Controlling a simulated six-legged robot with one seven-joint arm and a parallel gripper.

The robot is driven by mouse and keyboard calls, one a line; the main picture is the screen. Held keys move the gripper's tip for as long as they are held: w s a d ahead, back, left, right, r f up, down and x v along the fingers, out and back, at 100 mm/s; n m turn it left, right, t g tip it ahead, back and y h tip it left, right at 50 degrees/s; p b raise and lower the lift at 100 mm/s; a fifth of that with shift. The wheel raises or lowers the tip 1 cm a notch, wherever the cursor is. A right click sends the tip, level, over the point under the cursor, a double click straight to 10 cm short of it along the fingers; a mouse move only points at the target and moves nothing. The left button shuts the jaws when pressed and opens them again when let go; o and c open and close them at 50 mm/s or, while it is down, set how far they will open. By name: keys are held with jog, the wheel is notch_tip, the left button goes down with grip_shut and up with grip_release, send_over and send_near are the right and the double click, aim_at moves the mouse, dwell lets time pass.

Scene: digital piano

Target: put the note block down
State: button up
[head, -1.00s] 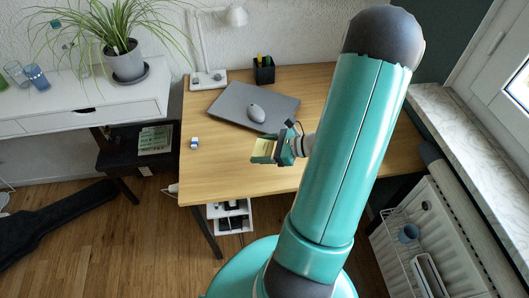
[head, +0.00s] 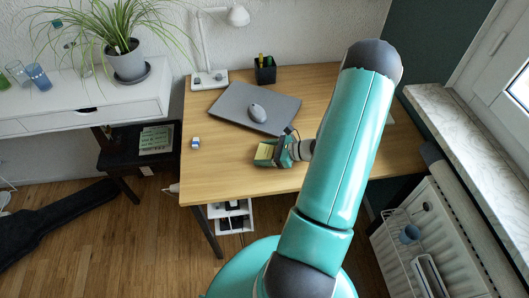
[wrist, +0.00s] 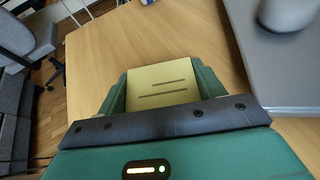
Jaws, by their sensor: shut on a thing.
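The note block (head: 264,152) is a flat yellow block, held in my gripper (head: 268,153) over the front middle of the wooden desk. In the wrist view the note block (wrist: 163,84) lies between the two green fingers (wrist: 160,88), with two dark lines on its top face. My gripper is shut on it, with a finger along each side. The block's underside is hidden, so I cannot tell whether it touches the desk top (head: 225,172).
A closed grey laptop (head: 230,103) with a grey mouse (head: 257,111) on it lies behind the gripper. A small blue-and-white item (head: 196,143) sits at the left. A black pen holder (head: 265,71) and a lamp (head: 205,45) stand at the back.

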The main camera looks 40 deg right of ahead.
jog(key=o, duration=1)
jog(key=shift+f, duration=0.15)
